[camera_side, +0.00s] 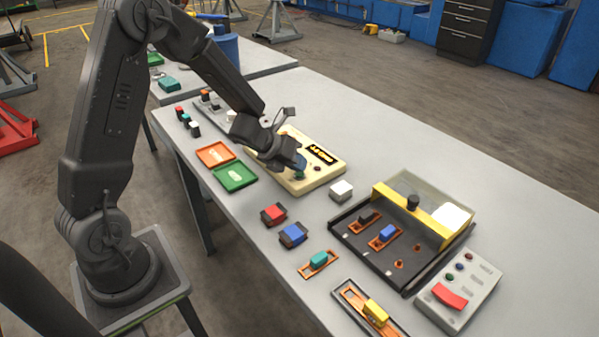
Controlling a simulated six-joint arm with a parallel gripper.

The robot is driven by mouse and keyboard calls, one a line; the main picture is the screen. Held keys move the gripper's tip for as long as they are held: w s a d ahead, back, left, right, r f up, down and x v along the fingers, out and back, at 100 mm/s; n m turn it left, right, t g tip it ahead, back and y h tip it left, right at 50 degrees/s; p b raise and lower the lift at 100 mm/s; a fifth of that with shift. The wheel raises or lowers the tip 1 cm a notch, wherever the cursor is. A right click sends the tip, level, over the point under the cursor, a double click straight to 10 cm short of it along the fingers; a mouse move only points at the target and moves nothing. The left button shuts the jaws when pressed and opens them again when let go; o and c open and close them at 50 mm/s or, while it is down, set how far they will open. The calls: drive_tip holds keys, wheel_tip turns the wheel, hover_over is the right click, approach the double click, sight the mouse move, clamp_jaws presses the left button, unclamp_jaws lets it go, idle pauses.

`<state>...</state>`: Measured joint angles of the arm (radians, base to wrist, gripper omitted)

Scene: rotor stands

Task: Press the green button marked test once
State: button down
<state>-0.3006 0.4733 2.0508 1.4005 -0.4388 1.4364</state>
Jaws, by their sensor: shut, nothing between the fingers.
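A cream control box (328,172) with a black display (321,154) lies flat on the table near the picture's middle. My gripper (300,168) is shut and empty, pointing down over the front part of this box. A green button (299,175) shows right at the fingertips, partly hidden by them. I cannot tell whether the fingertips touch it or whether it is pressed. A small dark red button (317,168) sits just right of it. The marking "test" is too small to read.
A white block (341,190) stands just right of the box. Orange (216,154) and green (235,177) trays lie to its left. Red (274,214) and blue (293,235) blocks lie in front. A black fixture (345,238) and grey panel (484,285) stand at right.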

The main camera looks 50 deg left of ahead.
drive_tip(key=shift+r, duration=0.1)
idle(0.3)
drive_tip(key=shift+r, duration=0.7)
drive_tip(key=shift+r, duration=2.5)
drive_tip(key=s+r+n+t+y, duration=0.1)
drive_tip(key=s+r+n+y, duration=0.2)
drive_tip(key=r+n, duration=0.4)
drive_tip(key=s+r+n+t+y, duration=0.1)
drive_tip(key=s+r+n+y, duration=0.35)
drive_tip(key=n, duration=0.45)
drive_tip(key=s+d+n+g+h, duration=0.2)
drive_tip(key=s+d+n, duration=0.3)
drive_tip(key=s+n, duration=0.2)
drive_tip(key=s+d+r+n+g+h, duration=0.1)
drive_tip(key=s+d+n+g+h, duration=0.1)
drive_tip(key=s+d+n, duration=0.3)
drive_tip(key=s+n+g, duration=0.1)
drive_tip(key=s+n, duration=0.1)
drive_tip(key=s, duration=0.2)
drive_tip(key=shift+s+n+h, duration=0.25)
drive_tip(key=shift+n+h, duration=0.05)
drive_tip(key=shift+h, duration=0.05)
